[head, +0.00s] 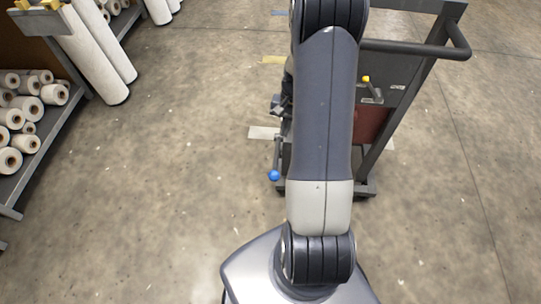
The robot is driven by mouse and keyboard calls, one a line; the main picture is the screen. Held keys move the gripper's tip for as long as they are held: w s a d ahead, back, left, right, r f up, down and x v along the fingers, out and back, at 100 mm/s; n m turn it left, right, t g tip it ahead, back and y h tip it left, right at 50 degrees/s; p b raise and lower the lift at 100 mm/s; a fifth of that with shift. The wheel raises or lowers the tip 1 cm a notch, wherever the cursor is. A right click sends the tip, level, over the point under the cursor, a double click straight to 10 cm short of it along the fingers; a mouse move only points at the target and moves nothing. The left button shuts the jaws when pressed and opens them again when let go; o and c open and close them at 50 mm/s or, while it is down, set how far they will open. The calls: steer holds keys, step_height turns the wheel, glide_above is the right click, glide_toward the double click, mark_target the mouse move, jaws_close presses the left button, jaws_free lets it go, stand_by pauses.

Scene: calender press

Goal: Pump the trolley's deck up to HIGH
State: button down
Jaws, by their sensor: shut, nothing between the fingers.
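The trolley (408,90) stands ahead, partly hidden behind my raised arm. It has a dark upright frame, with a push handle (462,42) sticking out to the right. A small lever with a yellow tip (366,79) sits on its panel, above a dark red part (370,124). A lever with a blue ball end (274,175) shows low down, just left of my arm. The deck and its height cannot be made out. My gripper cannot be made out; my arm covers the middle of the view and runs out at the top.
A rack with several white rolls (27,107) stands at the left, with tall white rolls (98,62) leaning beside it. Open floor lies between rack and trolley, and to the right.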

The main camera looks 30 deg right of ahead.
steer(key=shift+w+f, duration=0.1)
stand_by(0.3)
glide_above(276, 170)
steer(key=w+d, duration=0.1)
steer(key=d, duration=0.1)
steer(key=x, duration=0.3)
steer(key=d+x, duration=0.1)
steer(key=x, duration=0.3)
steer(key=w+x, duration=0.1)
steer(key=x, duration=0.3)
steer(key=shift+w+d+f, duration=0.1)
steer(key=shift+d+f, duration=0.1)
steer(key=shift+d, duration=0.2)
steer(key=shift+s+a+f, duration=0.4)
steer(key=shift+f+b, duration=0.1)
steer(key=shift+b, duration=0.3)
